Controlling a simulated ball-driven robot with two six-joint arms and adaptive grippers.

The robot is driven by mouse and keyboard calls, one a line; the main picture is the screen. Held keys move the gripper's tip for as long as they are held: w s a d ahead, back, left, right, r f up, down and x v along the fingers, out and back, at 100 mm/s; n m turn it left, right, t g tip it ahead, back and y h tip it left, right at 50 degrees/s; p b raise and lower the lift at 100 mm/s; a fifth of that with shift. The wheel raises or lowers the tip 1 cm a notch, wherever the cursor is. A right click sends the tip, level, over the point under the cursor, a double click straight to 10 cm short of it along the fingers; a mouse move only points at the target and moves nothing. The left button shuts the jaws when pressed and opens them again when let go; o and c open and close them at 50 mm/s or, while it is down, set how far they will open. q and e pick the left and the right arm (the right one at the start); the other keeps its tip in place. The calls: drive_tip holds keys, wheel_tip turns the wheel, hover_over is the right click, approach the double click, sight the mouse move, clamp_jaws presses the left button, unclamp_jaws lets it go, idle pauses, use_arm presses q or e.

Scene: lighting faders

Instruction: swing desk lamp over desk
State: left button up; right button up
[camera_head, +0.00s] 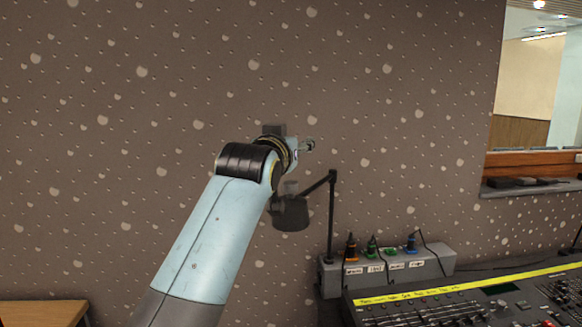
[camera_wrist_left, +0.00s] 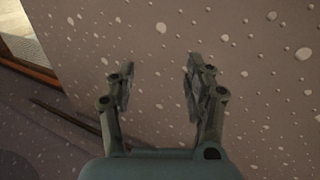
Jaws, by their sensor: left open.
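The desk lamp has a dark shade (camera_head: 291,214) hanging from a thin black arm on an upright post (camera_head: 332,220). The post stands at the left end of the desk, and the shade hangs to its left against the wall. My left gripper (camera_head: 308,146) is above the shade and apart from it, partly hidden by my own wrist. In the left wrist view my gripper (camera_wrist_left: 160,76) is open with nothing between its fingers. A thin dark rod (camera_wrist_left: 65,115) at lower left there may be part of the lamp. My right gripper is not in view.
A grey box (camera_head: 388,272) with several coloured plugs sits by the post. A fader console (camera_head: 470,300) with a yellow strip fills the lower right. A wooden table corner (camera_head: 40,313) is at lower left. A speckled wall stands behind, with a window ledge (camera_head: 535,187) at right.

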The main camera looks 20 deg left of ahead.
use_arm(q)
drive_tip(key=shift+r, duration=0.6)
drive_tip(key=shift+c, duration=0.4)
